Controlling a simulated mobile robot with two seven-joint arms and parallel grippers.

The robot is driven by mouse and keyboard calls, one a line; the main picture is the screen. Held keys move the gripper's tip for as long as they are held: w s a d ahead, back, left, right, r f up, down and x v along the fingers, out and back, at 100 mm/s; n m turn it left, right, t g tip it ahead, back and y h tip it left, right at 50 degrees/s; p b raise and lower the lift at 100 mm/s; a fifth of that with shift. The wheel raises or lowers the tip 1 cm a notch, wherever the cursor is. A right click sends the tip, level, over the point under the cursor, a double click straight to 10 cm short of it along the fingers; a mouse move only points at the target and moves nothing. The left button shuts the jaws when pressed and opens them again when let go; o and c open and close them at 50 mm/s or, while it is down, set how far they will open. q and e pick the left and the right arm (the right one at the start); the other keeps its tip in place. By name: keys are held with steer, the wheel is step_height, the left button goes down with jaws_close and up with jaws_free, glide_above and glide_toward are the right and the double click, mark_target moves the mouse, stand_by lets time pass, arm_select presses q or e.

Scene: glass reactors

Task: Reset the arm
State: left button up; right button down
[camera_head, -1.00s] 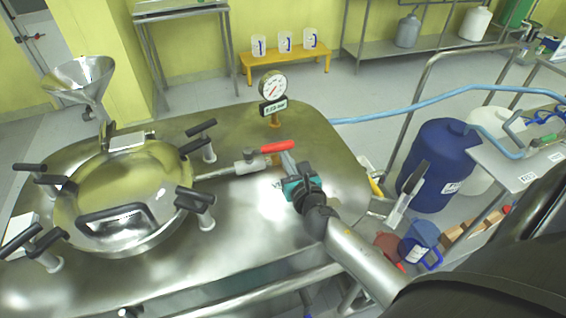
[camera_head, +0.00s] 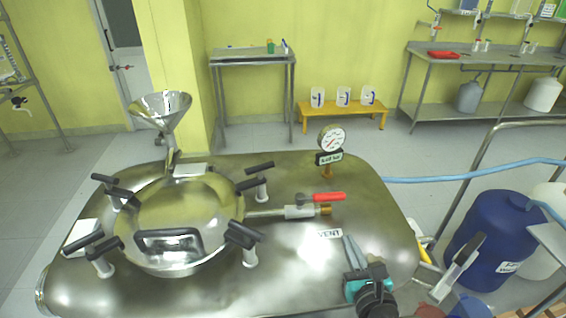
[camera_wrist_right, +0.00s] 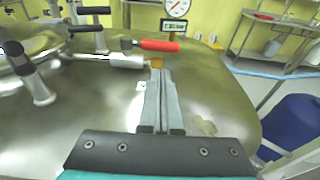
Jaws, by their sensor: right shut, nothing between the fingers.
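My right gripper (camera_head: 348,242) is over the shiny steel reactor lid, beside the VENT label (camera_head: 329,233). Its two grey fingers are together with nothing between them. In the right wrist view, the fingers (camera_wrist_right: 161,76) point toward the brass end of the vent pipe, and the red valve handle (camera_wrist_right: 159,45) is just beyond. In the head view, the red valve handle (camera_head: 322,197) lies along the pipe, apart from the fingertips. My left gripper is not in view.
The pressure gauge (camera_head: 332,138) stands behind the valve. The round hatch (camera_head: 180,215) with black clamp handles and the steel funnel (camera_head: 160,108) are to the left. A blue drum (camera_head: 492,240) and blue hose (camera_head: 470,174) are on the right. Open floor lies behind the reactor.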

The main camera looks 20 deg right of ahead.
steer(key=m+g+h, duration=0.1)
steer(key=m, duration=0.3)
steer(key=s+d+m+g+h, duration=0.1)
steer(key=m, duration=0.2)
steer(key=s+d+m+g, duration=0.1)
steer(key=m, duration=0.3)
steer(key=shift+s+m+h, duration=0.25)
steer(key=shift+m+h, duration=0.05)
steer(key=shift+h, duration=0.1)
steer(key=s+m+g, duration=0.1)
steer(key=m, duration=0.1)
steer(key=s+a+f+m+g, duration=0.1)
steer(key=m, duration=0.2)
steer(key=s+f+m+g, duration=0.1)
steer(key=m, duration=0.2)
steer(key=shift+s+a+y, duration=0.1)
steer(key=shift+a+y, duration=0.15)
steer(key=shift+y, duration=0.05)
steer(key=s+a+f+m+g+y, duration=0.3)
steer(key=s+a+m+g+y, duration=0.35)
steer(key=s+a+m, duration=0.5)
step_height(320, 180, down, 22)
steer(key=a+g, duration=0.1)
steer(key=s+d+f+g+b, duration=0.1)
steer(key=s+d+f, duration=0.1)
steer(key=s+f, duration=1.3)
steer(key=shift+s+d+b, duration=0.3)
steer(key=shift+s+d, duration=0.05)
steer(key=shift+s, duration=0.15)
